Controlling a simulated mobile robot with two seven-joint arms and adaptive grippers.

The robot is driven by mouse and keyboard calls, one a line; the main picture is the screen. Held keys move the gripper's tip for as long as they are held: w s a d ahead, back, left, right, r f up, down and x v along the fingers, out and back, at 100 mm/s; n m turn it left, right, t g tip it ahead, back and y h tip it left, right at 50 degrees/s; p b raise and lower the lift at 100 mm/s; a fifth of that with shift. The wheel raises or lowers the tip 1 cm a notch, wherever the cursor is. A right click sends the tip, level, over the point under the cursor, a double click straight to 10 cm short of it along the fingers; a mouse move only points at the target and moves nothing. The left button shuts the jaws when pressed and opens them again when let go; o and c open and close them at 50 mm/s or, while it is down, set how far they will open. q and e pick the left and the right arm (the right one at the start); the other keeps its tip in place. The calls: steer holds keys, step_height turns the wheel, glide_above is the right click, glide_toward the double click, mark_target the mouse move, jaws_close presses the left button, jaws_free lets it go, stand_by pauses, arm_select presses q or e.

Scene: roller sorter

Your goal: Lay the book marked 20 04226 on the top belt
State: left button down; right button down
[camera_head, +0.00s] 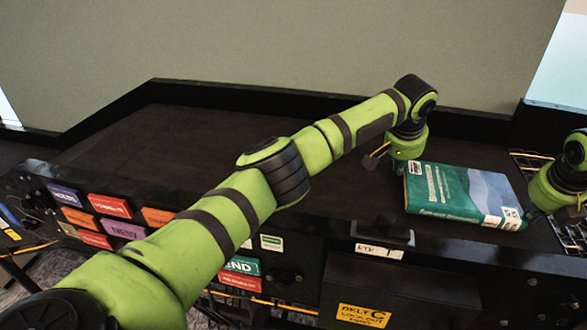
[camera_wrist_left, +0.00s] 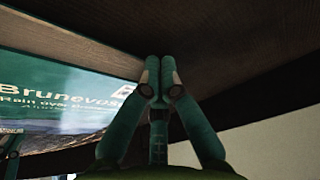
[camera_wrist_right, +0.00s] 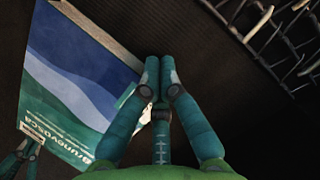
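A green book with blue waves on its cover (camera_head: 462,192) lies on the dark top belt (camera_head: 150,150) at the right. White labels sit at its right end, too small to read. It also shows in the left wrist view (camera_wrist_left: 60,100) and the right wrist view (camera_wrist_right: 75,80), where its title begins "Brunevosca". My left gripper (camera_wrist_left: 158,72) is shut and empty, just beyond the book's left end. My right gripper (camera_wrist_right: 158,72) is shut and empty, by the book's right end. In the head view the right fingertips (camera_head: 532,212) are close to it; contact is unclear.
A wire grid (camera_head: 570,235) is at the far right. A black raised rail (camera_head: 300,98) runs behind the belt. The belt's left part is clear.

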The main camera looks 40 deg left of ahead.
arm_select(q)
steer(key=shift+d+r, duration=0.15)
steer(key=shift+r, duration=0.1)
arm_select(e)
steer(key=shift+s+a+r, duration=0.1)
steer(key=shift+a+r, duration=0.05)
arm_select(q)
steer(key=c, duration=1.6)
jaws_free()
steer(key=shift+s+a, duration=0.1)
steer(key=shift+a, duration=0.25)
arm_select(e)
steer(key=shift+d, duration=0.35)
arm_select(q)
steer(key=shift+o, duration=0.6)
steer(key=shift+s+a, duration=0.1)
steer(key=shift+a, duration=0.35)
arm_select(e)
steer(key=shift+s+d, duration=0.1)
steer(key=shift+d, duration=0.45)
arm_select(q)
steer(key=shift+a+f, duration=0.1)
steer(key=shift+a, duration=0.05)
arm_select(e)
steer(key=c, duration=1.5)
jaws_free()
steer(key=shift+d, duration=0.1)
